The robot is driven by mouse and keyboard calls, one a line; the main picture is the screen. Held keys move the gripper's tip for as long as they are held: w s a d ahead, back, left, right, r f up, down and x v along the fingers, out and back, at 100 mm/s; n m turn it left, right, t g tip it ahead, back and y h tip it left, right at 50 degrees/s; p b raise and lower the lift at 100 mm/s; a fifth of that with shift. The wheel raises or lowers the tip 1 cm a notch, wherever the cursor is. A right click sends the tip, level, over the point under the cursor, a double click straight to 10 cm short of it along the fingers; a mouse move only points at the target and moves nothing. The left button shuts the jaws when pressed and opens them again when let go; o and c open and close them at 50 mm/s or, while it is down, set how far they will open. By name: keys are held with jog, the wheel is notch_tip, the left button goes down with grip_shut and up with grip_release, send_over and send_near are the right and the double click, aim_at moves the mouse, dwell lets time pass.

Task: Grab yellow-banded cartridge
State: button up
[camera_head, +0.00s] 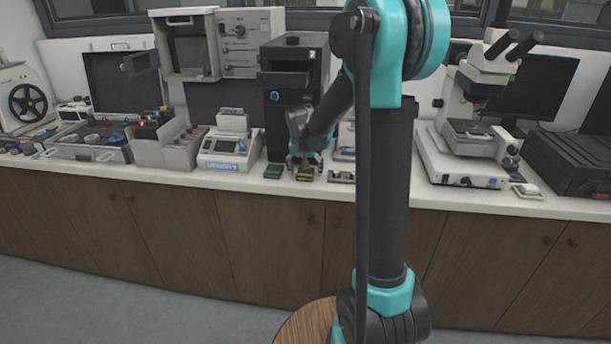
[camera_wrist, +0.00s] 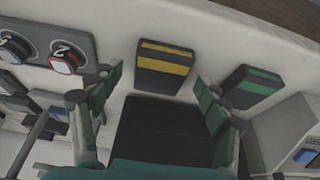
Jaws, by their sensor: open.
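The yellow-banded cartridge (camera_wrist: 165,66) is a dark block with yellow stripes. It lies on the pale bench top near the front edge, and also shows in the head view (camera_head: 305,177). My gripper (camera_wrist: 160,78) is open and empty. In the wrist view its two fingers stand apart, with the tips near the cartridge's two sides and no clear contact. In the head view my gripper (camera_head: 305,163) is just behind and above the cartridge. A green-banded cartridge (camera_wrist: 252,86) lies beside it, outside the fingers, and shows at left in the head view (camera_head: 273,172).
A small panel with round dials (camera_wrist: 45,52) is on the cartridge's other side. A tall black machine (camera_head: 292,85) stands behind. A white device (camera_head: 228,148) stands left, a microscope (camera_head: 470,140) right. The bench's front edge is close to the cartridge.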

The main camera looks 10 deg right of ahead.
jog(key=shift+c, duration=0.4)
jog(key=c, duration=1.2)
jog(key=shift+r, duration=0.1)
